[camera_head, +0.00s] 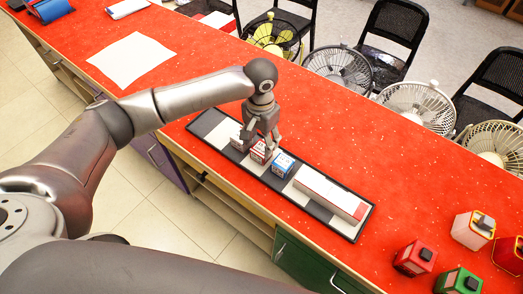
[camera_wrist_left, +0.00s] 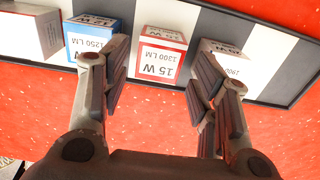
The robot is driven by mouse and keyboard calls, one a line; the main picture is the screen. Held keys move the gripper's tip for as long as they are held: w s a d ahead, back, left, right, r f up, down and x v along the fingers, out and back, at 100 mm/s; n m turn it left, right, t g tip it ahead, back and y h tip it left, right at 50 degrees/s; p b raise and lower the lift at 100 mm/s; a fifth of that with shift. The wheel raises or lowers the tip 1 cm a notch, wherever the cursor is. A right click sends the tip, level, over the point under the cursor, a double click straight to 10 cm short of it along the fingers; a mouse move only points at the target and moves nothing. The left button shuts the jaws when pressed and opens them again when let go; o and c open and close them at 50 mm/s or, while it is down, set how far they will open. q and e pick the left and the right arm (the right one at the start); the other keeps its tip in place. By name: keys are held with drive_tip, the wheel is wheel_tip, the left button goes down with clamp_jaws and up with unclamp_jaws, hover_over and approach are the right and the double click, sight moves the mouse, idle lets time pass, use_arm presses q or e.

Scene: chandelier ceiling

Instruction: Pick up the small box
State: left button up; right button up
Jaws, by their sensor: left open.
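Several small bulb boxes stand in a row on a black, grey and white striped tray (camera_head: 207,124). A red-and-white box (camera_head: 258,153), marked 15 W 1200 LM, shows in the left wrist view (camera_wrist_left: 160,55) between my fingers. A blue-and-white box (camera_head: 283,164) is beside it and shows left of the left finger in the wrist view (camera_wrist_left: 88,45). Another small box (camera_wrist_left: 232,62) is partly hidden behind the right finger. My left gripper (camera_head: 261,147) points down over the red-and-white box. Its fingers are open, with nothing clamped (camera_wrist_left: 158,78). My right gripper is out of view.
A long white-and-red box (camera_head: 330,192) lies at the tray's right end. Red (camera_head: 414,258) and green (camera_head: 458,282) items stand at the right of the red counter (camera_head: 400,190). Fans (camera_head: 338,68) and chairs line the far edge. A white sheet (camera_head: 132,60) lies left.

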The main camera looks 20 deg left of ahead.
sight(261, 148)
use_arm(q)
drive_tip(key=shift+w+f+p, duration=0.2)
drive_tip(key=shift+f+p, duration=0.45)
drive_tip(key=shift+f, duration=2)
drive_tip(key=c, duration=0.8)
drive_tip(key=shift+r, duration=0.1)
